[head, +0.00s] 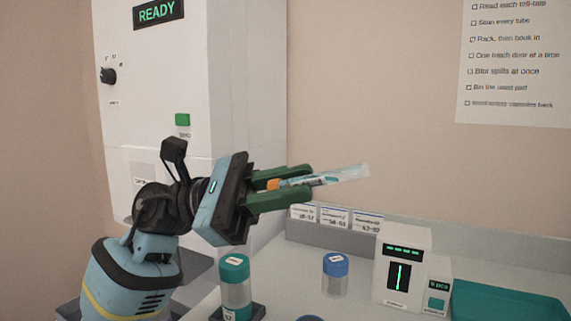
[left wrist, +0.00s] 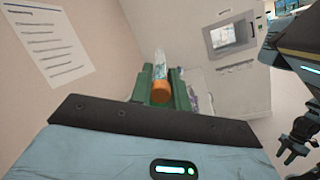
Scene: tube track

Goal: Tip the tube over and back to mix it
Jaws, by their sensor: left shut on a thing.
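My left gripper (head: 282,189) is shut on the tube (head: 340,176), a clear tube with an orange cap and a label with teal. The green fingers grip it at the cap end. The tube lies nearly level in the head view, its clear end pointing right and slightly up, held in the air above the bench. In the left wrist view the tube (left wrist: 161,70) sits between the green fingers (left wrist: 162,88), orange cap toward the camera. My right gripper is not seen in the head view.
Below stand a teal-capped jar (head: 235,285) and a blue-capped jar (head: 335,275) on the bench. A white device (head: 405,270) with a green display and a teal tray (head: 510,304) are at right. A tall white machine (head: 235,80) reading READY stands behind my arm.

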